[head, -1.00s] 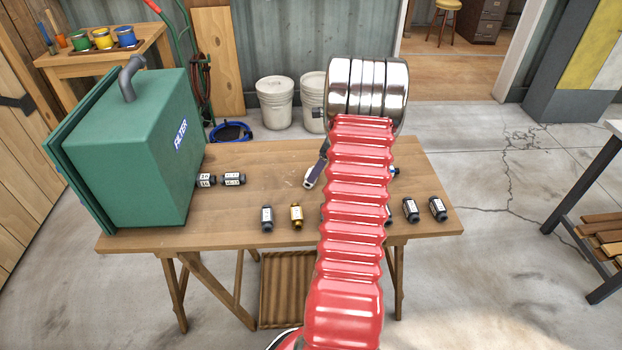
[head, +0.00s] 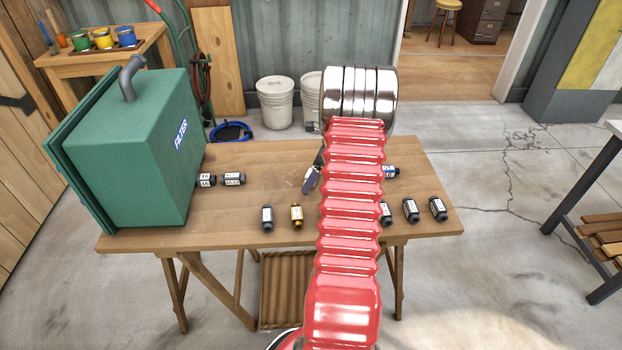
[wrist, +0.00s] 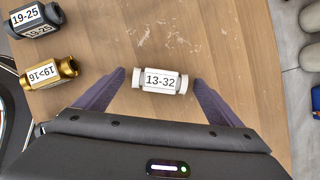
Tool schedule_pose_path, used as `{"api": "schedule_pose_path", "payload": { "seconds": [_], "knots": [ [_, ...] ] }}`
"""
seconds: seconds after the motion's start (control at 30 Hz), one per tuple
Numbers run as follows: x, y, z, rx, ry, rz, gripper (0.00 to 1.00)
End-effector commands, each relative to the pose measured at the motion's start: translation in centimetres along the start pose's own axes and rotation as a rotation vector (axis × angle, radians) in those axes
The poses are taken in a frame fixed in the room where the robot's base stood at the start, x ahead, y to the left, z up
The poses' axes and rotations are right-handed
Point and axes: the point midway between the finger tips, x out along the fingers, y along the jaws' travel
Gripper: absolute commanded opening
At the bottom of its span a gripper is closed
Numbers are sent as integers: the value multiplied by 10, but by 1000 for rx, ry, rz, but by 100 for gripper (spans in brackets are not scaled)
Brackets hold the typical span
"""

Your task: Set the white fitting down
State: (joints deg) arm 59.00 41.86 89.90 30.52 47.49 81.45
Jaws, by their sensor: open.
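The white fitting (wrist: 160,81), labelled 13-32, lies on the wooden table (wrist: 150,35) in the wrist view. My gripper (wrist: 159,79) is open, with one dark finger on each side of the fitting. A narrow gap shows between each finger and the fitting's ends. In the head view one finger of my gripper (head: 312,179) shows left of my red arm, low over the table. The white fitting is hidden behind the arm there.
A black fitting (wrist: 35,19) and a gold fitting (wrist: 48,73) lie left of my gripper. In the head view, a blue fitting (head: 390,172) and several dark fittings (head: 411,210) lie right of my arm. A green filter box (head: 130,150) stands at the table's left end.

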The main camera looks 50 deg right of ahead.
Motion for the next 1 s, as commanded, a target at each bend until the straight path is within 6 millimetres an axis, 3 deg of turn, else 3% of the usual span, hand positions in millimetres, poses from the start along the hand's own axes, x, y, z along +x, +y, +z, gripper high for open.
{"api": "schedule_pose_path", "payload": {
  "seconds": [0.7,1.0],
  "knots": [
    [0,0,0,0,0,0,41],
    [-5,0,2,0,0,-1,40]
  ]
}}
